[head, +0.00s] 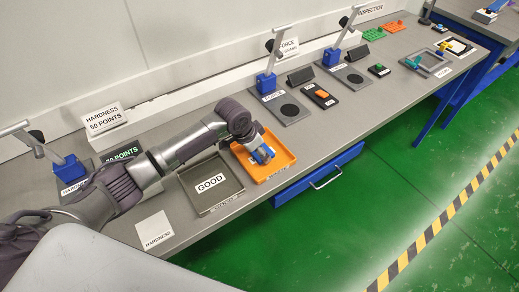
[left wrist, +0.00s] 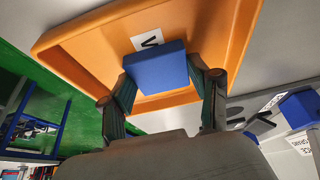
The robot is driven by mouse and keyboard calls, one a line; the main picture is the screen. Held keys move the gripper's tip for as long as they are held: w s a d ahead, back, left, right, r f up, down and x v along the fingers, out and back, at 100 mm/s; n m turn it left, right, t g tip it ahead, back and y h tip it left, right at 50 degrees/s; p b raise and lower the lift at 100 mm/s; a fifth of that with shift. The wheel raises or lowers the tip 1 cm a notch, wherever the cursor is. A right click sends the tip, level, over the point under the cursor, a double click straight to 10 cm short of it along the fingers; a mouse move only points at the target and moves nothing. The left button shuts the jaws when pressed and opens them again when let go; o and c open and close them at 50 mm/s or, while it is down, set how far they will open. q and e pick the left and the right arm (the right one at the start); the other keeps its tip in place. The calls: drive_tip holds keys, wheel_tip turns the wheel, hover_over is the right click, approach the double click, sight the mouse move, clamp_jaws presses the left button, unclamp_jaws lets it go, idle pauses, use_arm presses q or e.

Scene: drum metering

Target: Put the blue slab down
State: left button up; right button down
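The blue slab (left wrist: 157,69) is between the two fingers of my left gripper (left wrist: 160,84), and both fingers touch its sides in the left wrist view. In the head view my left gripper (head: 262,156) points down into the orange tray (head: 283,143), inside its rim. The slab is mostly hidden there by the gripper. I cannot tell whether it touches the tray floor. A white label on the floor of the orange tray (left wrist: 90,35) is partly covered by the slab. My right gripper is not in view.
A grey tray (head: 228,197) marked GOOD stands left of the orange tray. A white HARDNESS card (head: 154,231) lies nearer the bench edge. Blue lever stands (head: 267,83) line the back of the bench (head: 345,115). A blue drawer (head: 318,175) hangs below the front edge.

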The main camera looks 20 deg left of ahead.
use_arm(q)
drive_tip(key=o, duration=0.5)
drive_tip(key=shift+r, duration=0.15)
drive_tip(key=b+v, duration=0.1)
drive_tip(key=v, duration=1.1)
drive_tip(key=shift+s, duration=0.1)
